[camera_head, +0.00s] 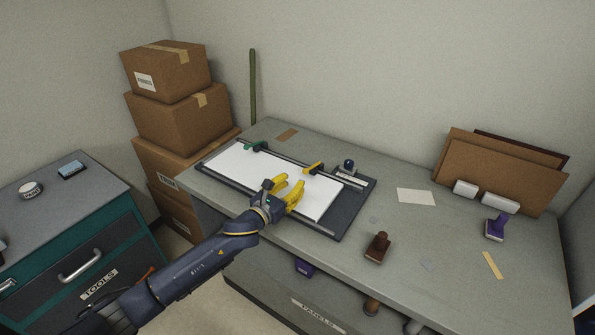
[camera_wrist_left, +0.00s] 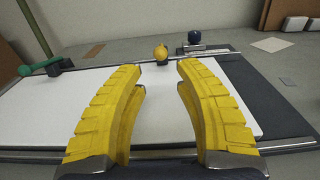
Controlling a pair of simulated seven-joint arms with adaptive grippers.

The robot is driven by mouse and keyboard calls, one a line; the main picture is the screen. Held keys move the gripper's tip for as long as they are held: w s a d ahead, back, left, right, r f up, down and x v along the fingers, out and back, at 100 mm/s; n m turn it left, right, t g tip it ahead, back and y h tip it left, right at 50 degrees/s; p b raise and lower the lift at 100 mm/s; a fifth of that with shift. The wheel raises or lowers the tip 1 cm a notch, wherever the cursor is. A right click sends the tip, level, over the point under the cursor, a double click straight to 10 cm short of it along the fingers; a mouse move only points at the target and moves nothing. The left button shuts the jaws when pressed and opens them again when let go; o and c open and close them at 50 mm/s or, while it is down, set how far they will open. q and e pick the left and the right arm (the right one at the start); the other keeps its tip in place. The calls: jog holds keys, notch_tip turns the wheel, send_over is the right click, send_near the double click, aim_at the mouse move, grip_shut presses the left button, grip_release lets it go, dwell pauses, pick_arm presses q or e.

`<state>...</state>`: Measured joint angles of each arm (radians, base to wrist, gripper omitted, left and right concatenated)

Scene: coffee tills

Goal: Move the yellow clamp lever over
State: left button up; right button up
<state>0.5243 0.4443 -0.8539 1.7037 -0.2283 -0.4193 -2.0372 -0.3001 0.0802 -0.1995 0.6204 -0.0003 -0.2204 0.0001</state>
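The yellow clamp lever (camera_head: 313,168) sits on the far rail of a dark board, at the back edge of a white sheet (camera_head: 240,168). In the left wrist view the lever (camera_wrist_left: 161,53) shows end-on, between and beyond my fingertips. My left gripper (camera_head: 289,185) has yellow fingers and hangs over the near side of the white sheet, short of the lever. In the left wrist view the gripper (camera_wrist_left: 160,75) is open, with nothing between its fingers. My right gripper is not in view.
A green lever (camera_head: 256,146) sits on the same rail to the left. A dark-knobbed part (camera_head: 347,167) stands just right of the yellow lever. A brown stamp (camera_head: 378,246) and a purple stamp (camera_head: 496,227) stand on the bench. Boxes (camera_head: 168,118) are stacked at left.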

aim_at(304, 173)
pick_arm(q)
jog(key=x, duration=0.8)
jog(key=shift+s, duration=0.1)
grip_shut()
